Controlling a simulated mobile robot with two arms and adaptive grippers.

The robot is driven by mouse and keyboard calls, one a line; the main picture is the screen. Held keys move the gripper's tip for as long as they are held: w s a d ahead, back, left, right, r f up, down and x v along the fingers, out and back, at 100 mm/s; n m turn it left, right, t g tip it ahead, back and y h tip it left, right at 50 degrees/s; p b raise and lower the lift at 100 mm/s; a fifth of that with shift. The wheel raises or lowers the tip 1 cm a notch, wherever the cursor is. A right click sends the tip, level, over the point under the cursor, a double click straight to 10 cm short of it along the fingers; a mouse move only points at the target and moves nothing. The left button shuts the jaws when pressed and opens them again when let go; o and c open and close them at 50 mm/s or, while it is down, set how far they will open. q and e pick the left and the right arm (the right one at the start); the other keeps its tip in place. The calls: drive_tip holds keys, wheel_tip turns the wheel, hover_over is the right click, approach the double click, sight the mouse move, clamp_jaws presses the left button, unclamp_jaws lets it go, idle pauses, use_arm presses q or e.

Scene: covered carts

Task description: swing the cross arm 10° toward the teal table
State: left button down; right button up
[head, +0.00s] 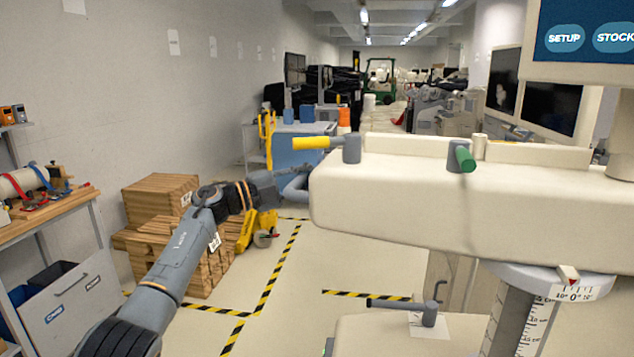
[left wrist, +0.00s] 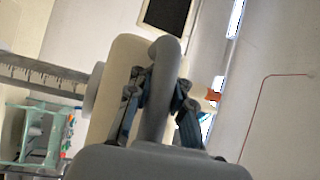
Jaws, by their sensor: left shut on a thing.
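The cream cross arm (head: 450,200) spans the right half of the head view on a column with a grey collar (head: 540,282). A red pointer (head: 568,276) sits at about 0 on a white scale (head: 574,293) marked 10° either side. My left gripper (head: 290,184) is at the left end of the cross arm. In the left wrist view its fingers (left wrist: 160,105) are shut around a grey handle (left wrist: 160,75) in front of the cream end (left wrist: 118,85). A teal frame (left wrist: 45,133), possibly the teal table, shows at lower left there. My right gripper is out of view.
Wooden crates (head: 160,200) and a workbench (head: 55,205) are at left. A small crank (head: 428,312) is below the arm. Taped floor (head: 275,300) is clear between.

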use_arm(q)
drive_tip(key=shift+w+a+f+t, duration=0.25)
drive_tip(key=shift+w+a+t, duration=0.1)
drive_tip(key=shift+w, duration=0.25)
drive_tip(key=c, duration=1.4)
unclamp_jaws()
drive_tip(key=shift+s+a, duration=0.1)
drive_tip(key=shift+o, duration=1.2)
drive_tip(key=shift+s+a, duration=0.1)
drive_tip(key=shift+a, duration=0.35)
drive_tip(key=shift+s+a, duration=0.1)
drive_tip(key=shift+a, duration=0.2)
drive_tip(key=shift+d, duration=0.55)
drive_tip(key=v, duration=1.3)
drive_tip(key=shift+w+r, duration=0.25)
drive_tip(key=shift+r, duration=0.05)
drive_tip(key=shift+a, duration=0.15)
